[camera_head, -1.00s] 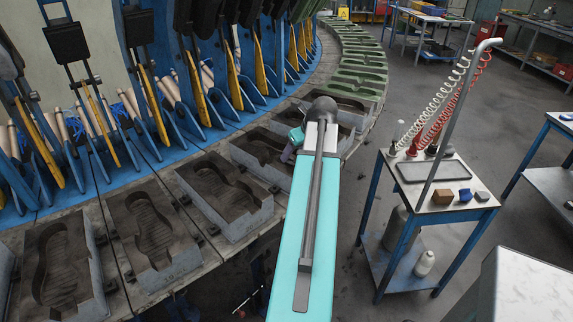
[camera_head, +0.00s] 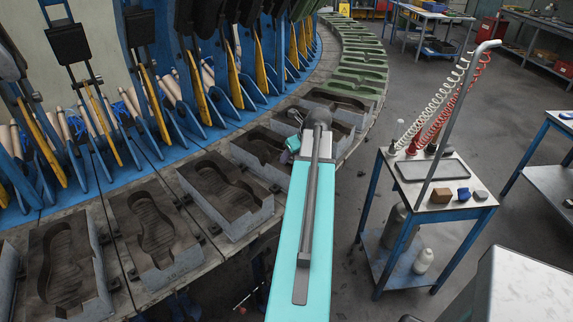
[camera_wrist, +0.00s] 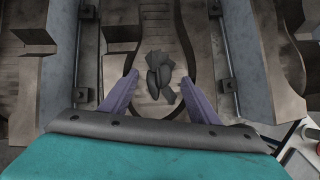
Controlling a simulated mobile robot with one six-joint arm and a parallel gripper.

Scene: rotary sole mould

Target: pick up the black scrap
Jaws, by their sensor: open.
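The black scrap (camera_wrist: 158,72) shows in the wrist view as a small crumpled dark piece with several lobes. It lies on a grey-brown surface inside a curved dark outline, between two metal side rails. My gripper (camera_wrist: 160,79) is open, with its purple fingers on either side of the scrap in the picture and nothing held. Whether the fingers are level with the scrap or above it, I cannot tell. In the head view my gripper (camera_head: 287,155) shows only partly beside my turquoise arm, over the ring of moulds, and the scrap is not visible there.
Sole moulds (camera_head: 222,192) line the curved machine edge, with blue brackets and yellow levers behind. In the wrist view, brown mould blocks (camera_wrist: 290,55) flank the scrap. A small blue-legged table (camera_head: 470,213) stands at right.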

